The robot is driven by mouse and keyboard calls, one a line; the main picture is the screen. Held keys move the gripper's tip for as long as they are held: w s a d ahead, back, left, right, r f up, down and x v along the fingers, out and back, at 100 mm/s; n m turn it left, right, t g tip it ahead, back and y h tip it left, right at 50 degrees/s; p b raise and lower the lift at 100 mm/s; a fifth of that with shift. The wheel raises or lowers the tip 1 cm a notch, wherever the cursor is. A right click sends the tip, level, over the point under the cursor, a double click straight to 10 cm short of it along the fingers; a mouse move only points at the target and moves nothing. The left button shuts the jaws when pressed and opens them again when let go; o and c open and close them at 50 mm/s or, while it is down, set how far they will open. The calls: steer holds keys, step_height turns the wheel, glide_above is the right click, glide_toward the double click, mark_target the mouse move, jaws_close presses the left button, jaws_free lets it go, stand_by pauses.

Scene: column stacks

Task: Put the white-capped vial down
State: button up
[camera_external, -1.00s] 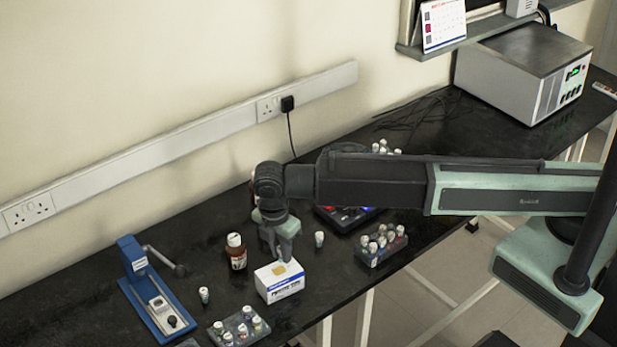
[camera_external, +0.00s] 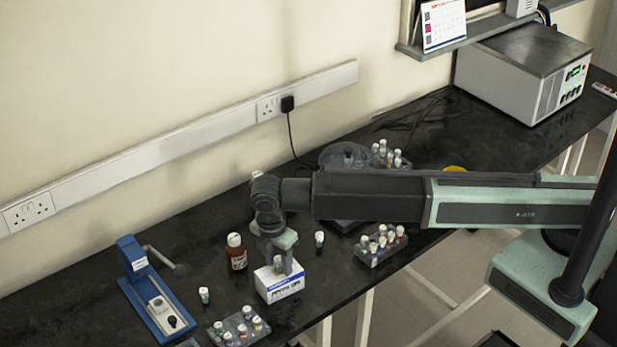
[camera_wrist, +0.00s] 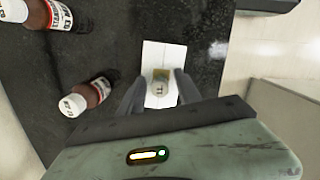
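The white-capped vial (camera_external: 277,261) stands upright on top of the white box (camera_external: 283,292), between my gripper's fingers. It also shows in the wrist view (camera_wrist: 160,88), seen from above with a pale label, over the white box (camera_wrist: 157,52). My gripper (camera_external: 279,267) is low over the box with its fingers on both sides of the vial. In the wrist view my gripper (camera_wrist: 160,76) looks open, with a narrow gap beside the vial on each side. Part of the vial is hidden by the fingers.
A brown bottle (camera_external: 236,251) stands just left of the box. A loose vial (camera_external: 319,240) stands to the right. Racks of vials (camera_external: 381,245) (camera_external: 239,328) stand right and front-left. A blue press-like device (camera_external: 152,290) is at left.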

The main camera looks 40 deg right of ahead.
step_height(320, 180, up, 12)
steer(key=a+p, duration=0.1)
steer(key=p, duration=1.1)
steer(key=shift+s+a, duration=0.2)
steer(key=shift+r, duration=0.1)
steer(key=w+d+m, duration=0.4)
steer(key=d+m, duration=0.3)
steer(key=d, duration=1.1)
steer(key=w+d+m, duration=0.3)
steer(key=d+m, duration=0.3)
steer(key=d, duration=1.3)
steer(key=s+d+m, duration=0.2)
steer(key=d+m, duration=0.2)
steer(key=d, duration=0.4)
steer(key=s+d+m+y, duration=0.1)
steer(key=d+m, duration=0.3)
steer(key=d, duration=0.5)
steer(key=shift+s, duration=0.45)
steer(key=shift+o, duration=0.3)
steer(key=shift+w, duration=0.1)
